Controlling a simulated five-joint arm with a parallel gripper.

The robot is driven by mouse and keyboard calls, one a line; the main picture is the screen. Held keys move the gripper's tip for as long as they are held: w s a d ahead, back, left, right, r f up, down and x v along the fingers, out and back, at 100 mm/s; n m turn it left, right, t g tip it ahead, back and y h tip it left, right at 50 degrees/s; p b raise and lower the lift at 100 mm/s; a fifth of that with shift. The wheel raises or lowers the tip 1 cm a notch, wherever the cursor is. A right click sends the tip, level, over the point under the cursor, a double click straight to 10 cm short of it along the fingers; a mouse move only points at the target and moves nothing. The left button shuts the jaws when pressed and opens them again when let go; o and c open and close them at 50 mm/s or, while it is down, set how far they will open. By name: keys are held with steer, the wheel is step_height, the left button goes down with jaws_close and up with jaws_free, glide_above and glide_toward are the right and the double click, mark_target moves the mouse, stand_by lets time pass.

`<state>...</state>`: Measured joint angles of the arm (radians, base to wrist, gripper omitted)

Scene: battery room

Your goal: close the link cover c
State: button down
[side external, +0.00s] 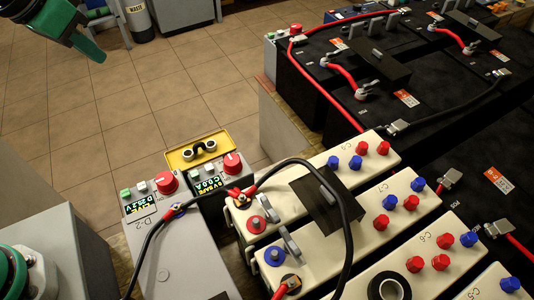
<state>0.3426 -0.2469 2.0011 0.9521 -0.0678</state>
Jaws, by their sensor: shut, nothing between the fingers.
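My gripper (99,57) is at the upper left, green and dark, shut and empty. It is over the tiled floor, well apart from the batteries. Several dark covers with grey handles are in view, and I cannot read which one is link cover c. One dark cover (311,201) lies over the cream cells at the centre right, partly behind a black cable. Another dark cover (379,69) sits on the black batteries at the upper right, seemingly tilted. A third dark cover (470,27) is further right. I cannot tell surely which covers are open.
Cream cells (405,205) with red and blue terminals fill the lower right. A thick black cable (347,235) arches over them. Grey meter boxes (190,255) and a yellow case (181,158) stand left of them. Red cables (325,88) cross the black batteries. Tiled floor (100,115) lies clear.

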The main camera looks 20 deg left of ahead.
steer(key=w+d+m, duration=0.2)
steer(key=w+d, duration=0.3)
steer(key=d, duration=0.6)
steer(key=m+g+h, duration=0.1)
steer(key=m+g, duration=0.2)
steer(key=m, duration=0.1)
glide_above(336, 191)
step_height(336, 191, down, 11)
steer(key=shift+a+r, duration=0.1)
steer(key=shift+a, duration=0.1)
steer(key=shift+s+a+f, duration=0.15)
steer(key=shift+f, duration=2.2)
steer(key=shift+s+a+f, duration=0.1)
steer(key=shift+s+f, duration=0.05)
steer(key=shift+f, duration=2.2)
steer(key=shift+a, duration=0.1)
